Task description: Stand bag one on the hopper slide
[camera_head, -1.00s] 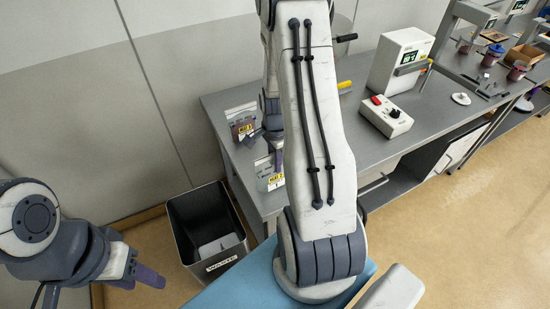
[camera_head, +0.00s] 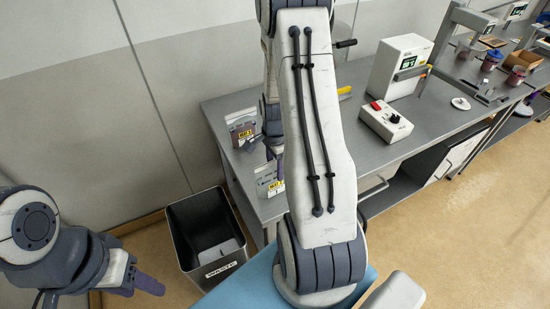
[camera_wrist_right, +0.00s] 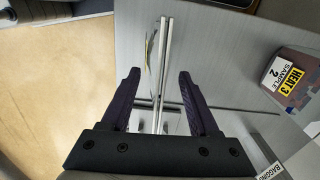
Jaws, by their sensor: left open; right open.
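Bag one (camera_head: 269,181), a clear pouch with a yellow label, stands near the left end of the grey bench. A second labelled bag (camera_head: 242,129) stands behind it; its "HEAT 3 SAMPLE 2" label shows in the right wrist view (camera_wrist_right: 289,82). My right gripper (camera_wrist_right: 158,72) is open. Two pale parallel strips with a bit of yellow beside them run between its fingers, apparently a bag seen on edge, not gripped. In the head view my right arm partly hides this gripper. My left gripper (camera_head: 146,284) is at the lower left, away from the bench. I cannot identify the hopper slide.
A dark waste bin (camera_head: 207,238) stands on the floor left of the bench (camera_head: 330,165). A white device (camera_head: 404,66) and a control box with a red button (camera_head: 386,121) stand right of my right arm. Jars and a brown box (camera_head: 522,58) are farther right.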

